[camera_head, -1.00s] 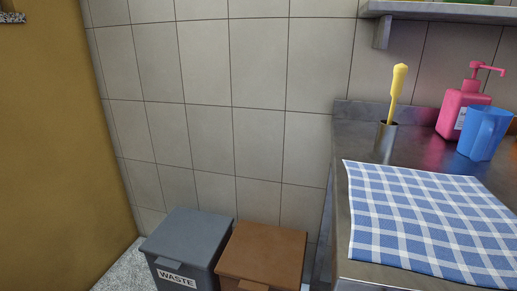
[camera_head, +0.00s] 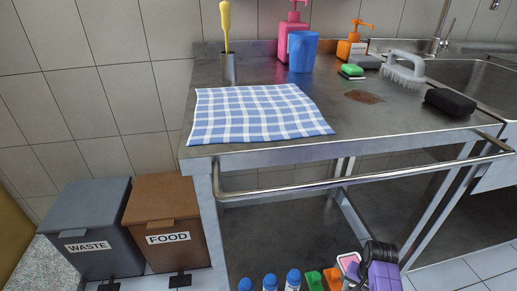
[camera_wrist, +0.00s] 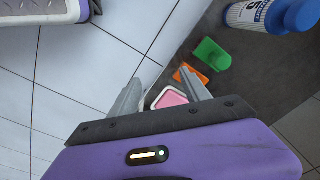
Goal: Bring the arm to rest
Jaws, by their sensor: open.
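My gripper (camera_wrist: 160,95) shows in the wrist view with its two grey fingers apart and nothing between them. It points down over the white tiled floor and the edge of a dark low shelf. A pink sponge-like block (camera_wrist: 171,98) shows beyond the fingers; I cannot tell how far below it lies. In the head view my purple and black gripper (camera_head: 372,262) is at the bottom, in front of the steel bench, low beside the lower shelf.
The steel bench (camera_head: 240,158) carries a checked cloth (camera_head: 255,112), a blue jug (camera_head: 303,52), dispensers, a brush (camera_head: 403,68) and a black block (camera_head: 450,102). A front rail (camera_head: 330,183) juts out. Bottles (camera_head: 293,280) and blocks are below. Waste bin (camera_head: 88,215) and food bin (camera_head: 165,205) stand left.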

